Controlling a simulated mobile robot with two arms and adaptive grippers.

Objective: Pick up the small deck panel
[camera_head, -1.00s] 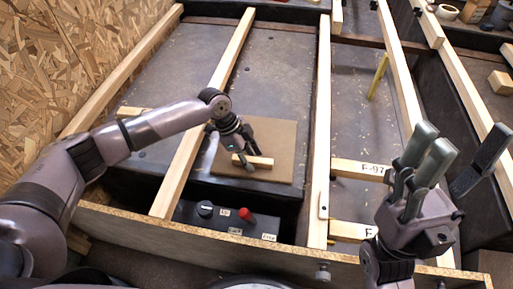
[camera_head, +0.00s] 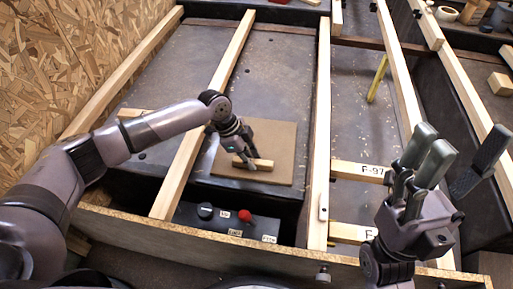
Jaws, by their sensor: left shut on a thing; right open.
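The small deck panel (camera_head: 279,140) is a flat brown square board. It lies on the dark surface between two long wooden battens. A short pale wooden cleat (camera_head: 266,164) sits on the panel near its front part. My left gripper (camera_head: 249,164) reaches over the left batten and is shut on the cleat, its fingers hiding part of it. The panel looks flat, with no clear gap beneath it. My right gripper (camera_head: 448,160) is open and empty, fingers upward, at the right side of the view.
A black box (camera_head: 222,231) with a red button (camera_head: 244,216) and labels sits in front of the panel. Long battens (camera_head: 323,120) run beside the panel. A chipboard wall (camera_head: 60,70) rises at left. A yellow stick (camera_head: 377,80) leans at the right rear.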

